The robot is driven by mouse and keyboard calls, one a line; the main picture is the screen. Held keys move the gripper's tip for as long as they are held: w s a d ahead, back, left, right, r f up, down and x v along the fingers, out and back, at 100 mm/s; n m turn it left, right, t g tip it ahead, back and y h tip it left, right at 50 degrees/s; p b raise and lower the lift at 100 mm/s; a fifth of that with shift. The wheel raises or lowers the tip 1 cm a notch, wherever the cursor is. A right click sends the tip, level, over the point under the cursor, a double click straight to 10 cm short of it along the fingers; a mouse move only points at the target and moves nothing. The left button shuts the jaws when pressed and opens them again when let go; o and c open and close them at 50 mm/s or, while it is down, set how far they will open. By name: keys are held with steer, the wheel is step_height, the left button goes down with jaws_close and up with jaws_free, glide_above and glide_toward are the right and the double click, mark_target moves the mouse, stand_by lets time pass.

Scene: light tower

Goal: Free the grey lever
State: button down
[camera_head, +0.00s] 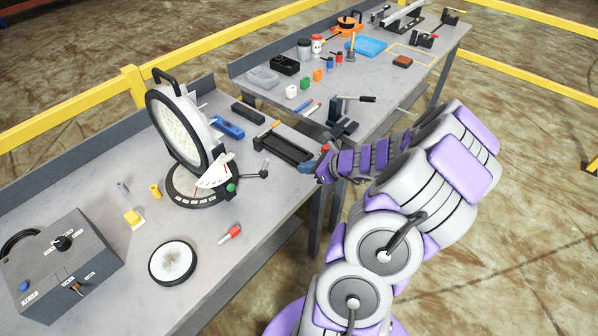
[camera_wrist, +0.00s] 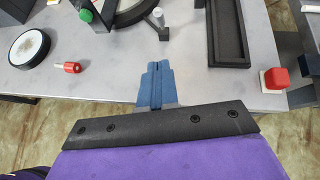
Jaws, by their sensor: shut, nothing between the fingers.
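The light tower (camera_head: 178,125) has a large white round face and a black handle. A small grey lever (camera_head: 250,175) with a dark knob at its end sticks out low on its right side, beside a green knob (camera_head: 231,188).
A black tray (camera_head: 283,146) lies close behind my gripper. A red block (camera_wrist: 275,78) is at its right in the wrist view. A red-handled tool (camera_head: 231,233), a white disc (camera_head: 173,262) and a control box (camera_head: 62,262) occupy the table's left part.

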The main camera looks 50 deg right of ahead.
mark_target(267, 165)
steer(key=w+a+f+b, duration=0.1)
steer(key=w, duration=0.2)
steer(key=w+a+f+b, duration=0.1)
steer(key=w, duration=0.2)
steer(key=w+f+b, duration=0.1)
steer(key=w, duration=0.3)
steer(key=shift+a+f, duration=0.25)
steer(key=shift+a, duration=0.15)
steer(key=p, duration=0.2)
steer(key=w+r+g+p, duration=0.1)
steer(key=p, duration=0.1)
steer(key=shift+w+d+p, duration=0.1)
steer(key=shift+d+p, duration=0.15)
steer(key=shift+p, duration=0.15)
steer(key=shift+f, duration=0.1)
